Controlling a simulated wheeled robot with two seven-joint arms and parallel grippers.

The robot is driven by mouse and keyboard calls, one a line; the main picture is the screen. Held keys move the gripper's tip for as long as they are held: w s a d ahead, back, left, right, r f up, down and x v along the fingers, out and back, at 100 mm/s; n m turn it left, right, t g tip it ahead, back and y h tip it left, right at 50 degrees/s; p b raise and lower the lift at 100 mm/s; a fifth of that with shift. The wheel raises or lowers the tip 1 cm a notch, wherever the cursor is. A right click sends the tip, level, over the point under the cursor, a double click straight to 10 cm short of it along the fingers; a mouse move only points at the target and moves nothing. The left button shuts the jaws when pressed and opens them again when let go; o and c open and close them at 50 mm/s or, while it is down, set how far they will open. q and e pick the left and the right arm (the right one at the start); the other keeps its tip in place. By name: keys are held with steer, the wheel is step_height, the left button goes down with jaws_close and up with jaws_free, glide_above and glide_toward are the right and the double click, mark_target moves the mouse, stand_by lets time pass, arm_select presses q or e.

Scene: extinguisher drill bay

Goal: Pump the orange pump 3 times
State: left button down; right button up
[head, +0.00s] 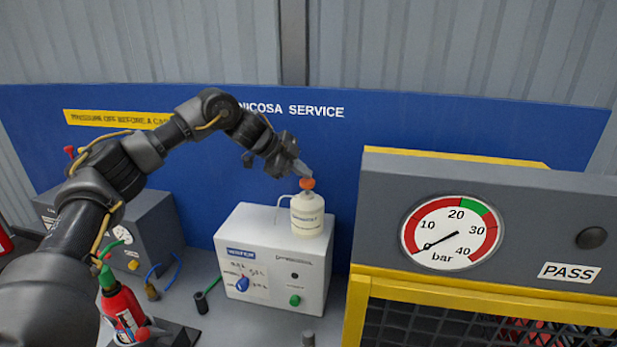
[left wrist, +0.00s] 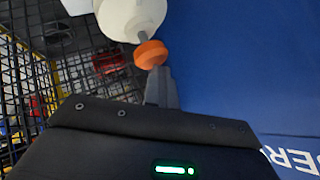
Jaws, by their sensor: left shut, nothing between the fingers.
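The orange pump (head: 307,183) is a small orange knob on top of a cream bottle (head: 307,215), which stands on the white water box (head: 275,260). My left gripper (head: 301,170) is shut and empty, its fingertips right at the top of the orange knob. In the left wrist view the orange knob (left wrist: 151,54) sits just beyond the shut fingers (left wrist: 160,82), on a grey stem above the bottle (left wrist: 125,15). The tips look very close to the knob; I cannot tell whether they touch. My right gripper is not in view.
A large pressure gauge (head: 452,237) on a grey and yellow cage unit (head: 480,290) stands at right, its needle near zero. A red extinguisher (head: 124,310) stands at front left, before a grey box (head: 150,235). A blue panel (head: 400,125) is behind.

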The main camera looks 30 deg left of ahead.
mark_target(303, 180)
arm_select(q)
steer(key=shift+f, duration=0.25)
stand_by(0.3)
steer(key=shift+r, duration=0.1)
steer(key=shift+r+p, duration=0.45)
steer(key=shift+p, duration=0.15)
steer(key=shift+r, duration=0.1)
steer(key=shift+w+r+p, duration=0.1)
steer(key=shift+r+p, duration=0.25)
steer(key=shift+r, duration=2.6)
